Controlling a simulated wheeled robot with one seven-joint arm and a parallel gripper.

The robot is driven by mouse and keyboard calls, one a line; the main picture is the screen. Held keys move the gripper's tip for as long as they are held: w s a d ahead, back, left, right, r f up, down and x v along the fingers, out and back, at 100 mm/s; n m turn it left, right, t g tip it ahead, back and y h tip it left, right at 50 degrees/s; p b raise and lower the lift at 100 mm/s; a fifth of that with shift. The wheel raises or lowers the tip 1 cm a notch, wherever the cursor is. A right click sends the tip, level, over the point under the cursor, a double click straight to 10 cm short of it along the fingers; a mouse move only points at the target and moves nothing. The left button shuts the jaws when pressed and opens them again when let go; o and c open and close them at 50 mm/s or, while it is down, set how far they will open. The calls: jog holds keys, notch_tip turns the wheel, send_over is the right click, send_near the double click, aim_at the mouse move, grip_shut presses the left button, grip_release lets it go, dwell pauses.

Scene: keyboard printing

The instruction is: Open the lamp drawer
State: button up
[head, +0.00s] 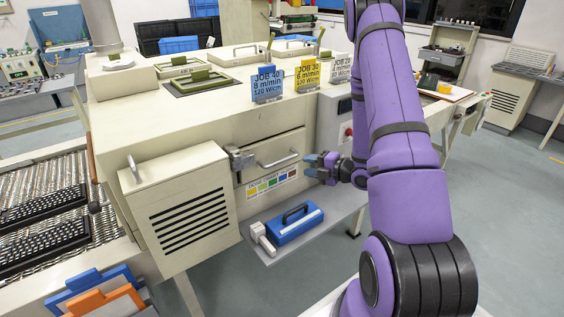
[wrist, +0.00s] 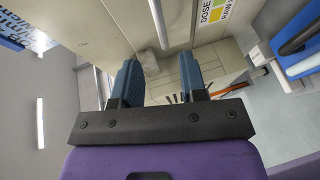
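The lamp drawer (head: 266,146) is a cream front panel set in the large cream machine. It looks closed, and a pale bar handle (head: 278,160) runs across it. In the wrist view, a pale bar that looks like this handle (wrist: 158,24) lies ahead, between the lines of my fingers. My gripper (head: 316,166) is just right of the handle, apart from it in the head view. Its two blue-grey fingers stand apart with nothing between them in the wrist view (wrist: 158,82).
A metal latch-like block (head: 240,158) sits left of the drawer. Below, a grey shelf (head: 330,215) holds a blue case (head: 294,225). Job signs, including a blue one (head: 267,84), stand on the machine top. A vented cream box (head: 180,205) juts out at left.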

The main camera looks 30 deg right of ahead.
aim_at(284, 161)
jog(key=x, duration=1)
jog(key=shift+w+a, duration=0.2)
jog(key=shift+w, duration=0.1)
grip_shut()
